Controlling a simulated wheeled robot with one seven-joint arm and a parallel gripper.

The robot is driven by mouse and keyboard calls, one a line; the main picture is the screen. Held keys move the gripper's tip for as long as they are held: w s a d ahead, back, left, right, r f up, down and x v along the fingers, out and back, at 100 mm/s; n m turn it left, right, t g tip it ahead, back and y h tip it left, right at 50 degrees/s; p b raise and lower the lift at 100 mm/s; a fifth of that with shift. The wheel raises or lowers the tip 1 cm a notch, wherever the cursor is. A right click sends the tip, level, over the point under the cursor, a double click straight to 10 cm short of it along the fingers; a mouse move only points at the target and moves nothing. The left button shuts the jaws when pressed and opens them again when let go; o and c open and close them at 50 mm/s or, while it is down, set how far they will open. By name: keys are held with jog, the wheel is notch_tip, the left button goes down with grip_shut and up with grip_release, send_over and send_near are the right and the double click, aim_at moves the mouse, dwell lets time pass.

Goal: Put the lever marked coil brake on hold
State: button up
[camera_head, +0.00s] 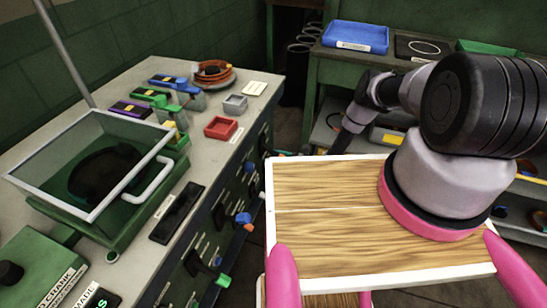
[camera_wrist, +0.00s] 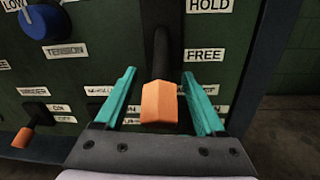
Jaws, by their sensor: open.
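In the wrist view, a lever with a black shaft and an orange handle (camera_wrist: 159,102) stands out from a dark green panel. A HOLD label (camera_wrist: 210,5) is at the upper right of the lever and a FREE label (camera_wrist: 205,55) is lower, beside the shaft. The handle end lies below the FREE label in the picture. My gripper (camera_wrist: 159,73) is open, with one teal finger on each side of the handle and visible gaps between. The lever's name plate is mostly hidden behind the handle and fingers. My gripper cannot be made out in the head view.
A blue knob (camera_wrist: 45,22) above a TENSION label and a smaller orange-tipped lever (camera_wrist: 32,130) are to the left on the panel. The panel's right edge is close to the lever. In the head view, another lever with a green handle (camera_head: 222,280) juts from the cabinet front.

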grip_shut()
dwell(1.4)
